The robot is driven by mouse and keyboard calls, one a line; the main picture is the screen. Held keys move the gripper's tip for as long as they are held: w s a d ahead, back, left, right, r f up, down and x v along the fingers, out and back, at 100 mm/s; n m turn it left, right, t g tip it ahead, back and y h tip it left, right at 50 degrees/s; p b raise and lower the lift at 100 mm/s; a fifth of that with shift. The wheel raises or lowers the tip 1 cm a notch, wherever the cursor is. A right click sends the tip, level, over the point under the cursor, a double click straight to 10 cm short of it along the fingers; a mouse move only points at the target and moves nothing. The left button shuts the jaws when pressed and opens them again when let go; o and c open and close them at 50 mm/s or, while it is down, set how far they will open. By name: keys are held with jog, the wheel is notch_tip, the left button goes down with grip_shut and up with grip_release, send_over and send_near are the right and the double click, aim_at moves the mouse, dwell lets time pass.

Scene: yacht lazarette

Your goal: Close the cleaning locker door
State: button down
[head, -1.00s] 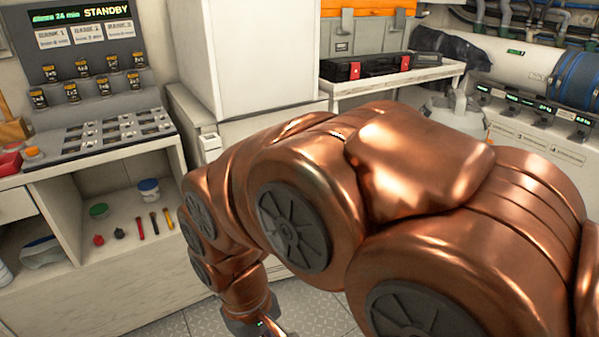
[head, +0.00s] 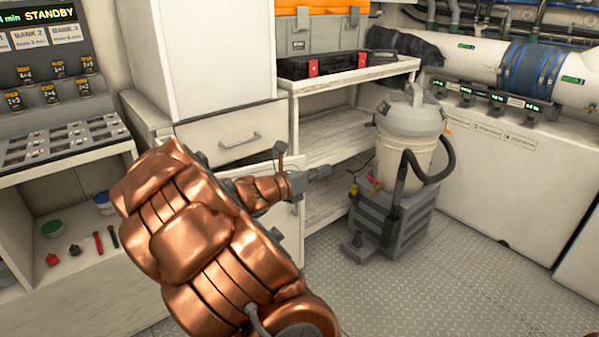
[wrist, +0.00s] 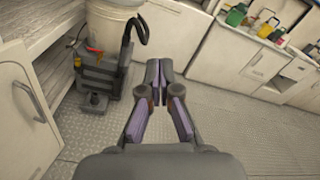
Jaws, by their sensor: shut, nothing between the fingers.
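A white door (wrist: 28,105) with a grey bar handle stands at the left of the wrist view. In the head view a white door panel (head: 292,200) shows under the drawer, partly behind my arm, and appears to stand ajar. I read no label naming it the cleaning locker. My gripper (head: 322,172) is shut and empty, in front of the low shelves and just right of that panel in the head view. In the wrist view its closed fingers (wrist: 154,75) point toward open floor, apart from the door and its handle.
A grey wet vacuum (head: 408,135) stands on a grey wheeled base right of my gripper. A drawer (head: 225,135) sits above the door. White shelves (head: 335,135) are behind my gripper. Bottles (wrist: 266,27) stand on a far counter. The plated floor (head: 400,300) is clear in front.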

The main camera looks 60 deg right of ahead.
jog(key=w+d+f+n+t+h+b, duration=0.1)
jog(key=w+d+f+n+t+h, duration=0.1)
jog(key=w+d+f+n+t, duration=0.55)
jog(key=n+t+y+b, duration=0.1)
jog(key=n+t+b, duration=0.15)
jog(key=n, duration=1.05)
send_near(303, 163)
jog(key=d, duration=0.5)
jog(key=shift+w+d+r+m+b, duration=0.25)
jog(key=shift+w+d+b, duration=0.2)
jog(key=shift+w, duration=0.3)
jog(key=shift+w, duration=0.1)
